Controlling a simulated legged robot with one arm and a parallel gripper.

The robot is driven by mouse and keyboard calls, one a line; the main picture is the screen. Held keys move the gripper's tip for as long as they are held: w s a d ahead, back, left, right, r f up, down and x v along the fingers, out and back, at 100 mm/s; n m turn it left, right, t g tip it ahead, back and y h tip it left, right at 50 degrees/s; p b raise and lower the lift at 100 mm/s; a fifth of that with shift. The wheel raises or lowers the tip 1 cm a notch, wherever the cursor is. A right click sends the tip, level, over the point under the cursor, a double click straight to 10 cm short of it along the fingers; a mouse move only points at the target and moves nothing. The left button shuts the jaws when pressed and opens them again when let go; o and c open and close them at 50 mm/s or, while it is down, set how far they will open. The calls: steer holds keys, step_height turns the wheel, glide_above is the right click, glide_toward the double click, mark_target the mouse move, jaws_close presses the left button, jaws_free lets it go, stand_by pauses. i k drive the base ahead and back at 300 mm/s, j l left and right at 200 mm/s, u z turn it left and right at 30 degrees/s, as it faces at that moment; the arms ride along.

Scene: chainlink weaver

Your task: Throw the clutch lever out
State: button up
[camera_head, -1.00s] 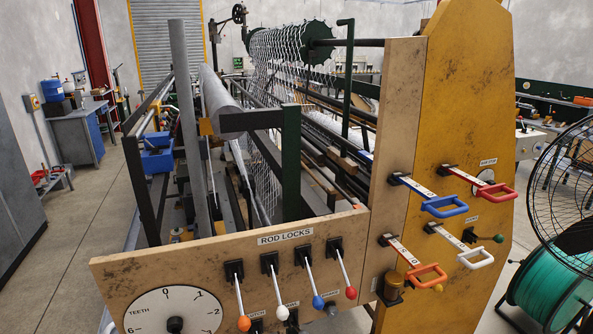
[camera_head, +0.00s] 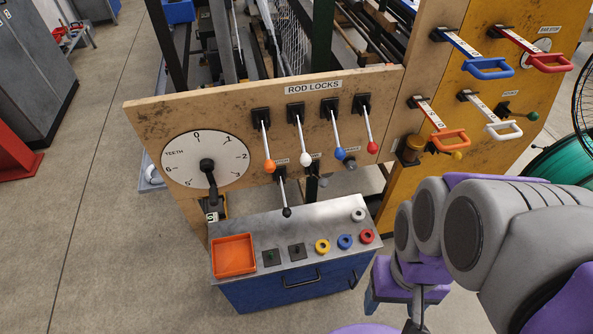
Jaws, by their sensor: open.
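No lever carries a label I can read as clutch. A short lever with a black knob (camera_head: 286,211) hangs from a black mount under the rod locks panel, above the metal cart. Four rod lock levers hang above it: orange (camera_head: 269,165), white (camera_head: 306,159), blue (camera_head: 340,154) and red (camera_head: 372,146). Looped handles in orange (camera_head: 450,140), white (camera_head: 502,131), blue (camera_head: 488,68) and red (camera_head: 549,62) stick out from the yellow panel. My gripper (camera_head: 392,305) is low at the right, beside the cart, open and empty, apart from every lever.
The cart (camera_head: 310,230) has a steel top with an orange tray (camera_head: 234,255), coloured rings and a blue front. A teeth dial (camera_head: 206,160) with a black crank is on the wooden panel's left. Open floor (camera_head: 90,230) lies left. A teal spool (camera_head: 570,160) stands right.

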mark_target(287, 212)
steer(key=u, duration=0.7)
steer(key=k+l+u, duration=0.1)
steer(key=l+u, duration=0.25)
steer(key=k+l+u, duration=0.1)
steer(key=u, duration=0.25)
steer(key=k+l+u, duration=0.15)
steer(key=l+u, duration=0.2)
